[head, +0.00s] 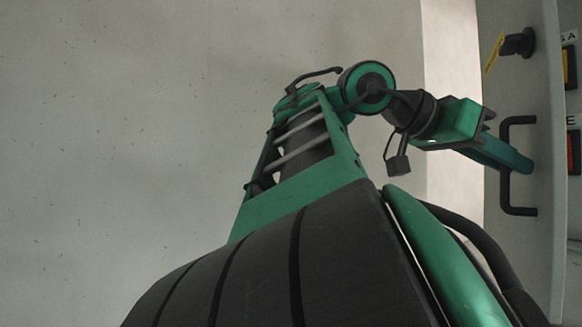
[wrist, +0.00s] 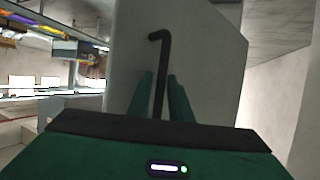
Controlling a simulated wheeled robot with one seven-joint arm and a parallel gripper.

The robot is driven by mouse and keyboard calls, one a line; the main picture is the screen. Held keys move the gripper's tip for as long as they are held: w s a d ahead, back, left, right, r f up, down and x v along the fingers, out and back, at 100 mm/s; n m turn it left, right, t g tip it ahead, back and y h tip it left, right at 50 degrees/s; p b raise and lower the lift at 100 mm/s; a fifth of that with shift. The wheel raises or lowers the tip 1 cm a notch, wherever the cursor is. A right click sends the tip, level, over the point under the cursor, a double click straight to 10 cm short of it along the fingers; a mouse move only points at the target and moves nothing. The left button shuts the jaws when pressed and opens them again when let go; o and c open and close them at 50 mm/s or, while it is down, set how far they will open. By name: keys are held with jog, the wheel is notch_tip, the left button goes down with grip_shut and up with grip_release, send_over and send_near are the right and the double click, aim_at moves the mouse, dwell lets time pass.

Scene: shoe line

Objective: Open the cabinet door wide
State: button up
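The cabinet door (head: 541,100) is a pale grey panel at the right of the head view. It also fills the middle of the wrist view (wrist: 210,70). Its black bar handle (head: 519,210) stands out from its face; in the wrist view the handle (wrist: 161,60) runs upward and bends left at the top. My gripper (head: 518,160) reaches the handle from the left. The exact finger contact is hard to see.
A black knob (head: 518,43) with a yellow tag (head: 494,52) sits on the door above the handle. Signs with yellow and red patches (head: 573,150) show beyond the door's right edge. In the wrist view, shelves with coloured items (wrist: 50,35) stand at left.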

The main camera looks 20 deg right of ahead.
jog(key=w+a+r, duration=0.5)
jog(key=w+a, duration=0.1)
jog(key=w, duration=0.1)
jog(key=shift+w+a+r, duration=0.15)
jog(key=shift+w+a, duration=0.15)
dwell(1.6)
dwell(0.6)
